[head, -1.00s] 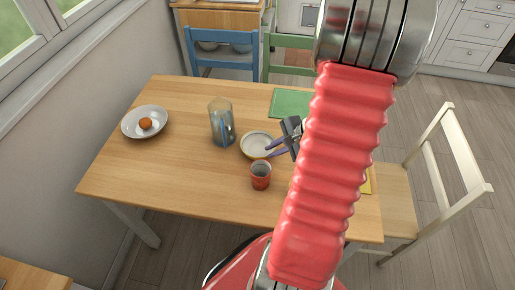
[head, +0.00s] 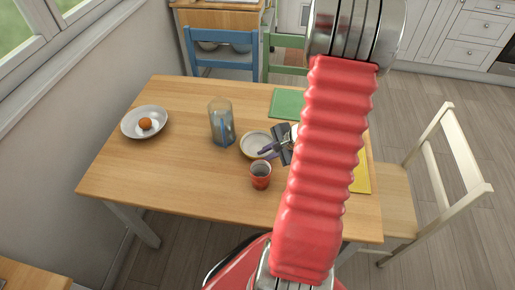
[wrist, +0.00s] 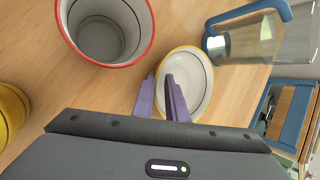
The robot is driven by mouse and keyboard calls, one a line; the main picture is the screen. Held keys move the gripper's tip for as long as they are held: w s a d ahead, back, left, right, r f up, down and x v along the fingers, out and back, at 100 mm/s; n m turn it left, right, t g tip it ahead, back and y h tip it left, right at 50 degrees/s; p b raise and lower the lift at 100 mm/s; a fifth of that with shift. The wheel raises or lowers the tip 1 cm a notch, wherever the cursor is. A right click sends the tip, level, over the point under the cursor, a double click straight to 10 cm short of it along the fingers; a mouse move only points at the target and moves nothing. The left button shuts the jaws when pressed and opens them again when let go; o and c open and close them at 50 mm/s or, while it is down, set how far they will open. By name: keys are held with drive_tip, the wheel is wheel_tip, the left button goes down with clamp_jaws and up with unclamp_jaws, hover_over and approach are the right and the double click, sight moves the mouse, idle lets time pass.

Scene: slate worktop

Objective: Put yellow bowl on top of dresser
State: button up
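The yellow bowl (head: 253,145) is shallow, with a pale inside and a yellow rim. It sits upright on the wooden table, and in the wrist view it shows (wrist: 200,82) just beyond my fingers. My gripper (head: 263,154) has purple fingers and reaches the bowl's right side from the right. In the wrist view my fingers (wrist: 160,78) are a little apart, one by the near rim and one over the bowl's inside. I cannot tell whether they touch it. White drawer units (head: 478,28) stand at the far right; I cannot tell whether they are the dresser.
A red cup (head: 261,176) stands close in front of the bowl, and a glass jug (head: 221,122) behind left. A plate (head: 132,128) with an orange round item (head: 146,123) is at left. A green mat (head: 288,103) lies behind. Chairs stand around the table (head: 170,185).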

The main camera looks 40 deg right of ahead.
clamp_jaws()
idle(0.5)
wheel_tip(320, 180, up, 10)
idle(0.8)
idle(0.7)
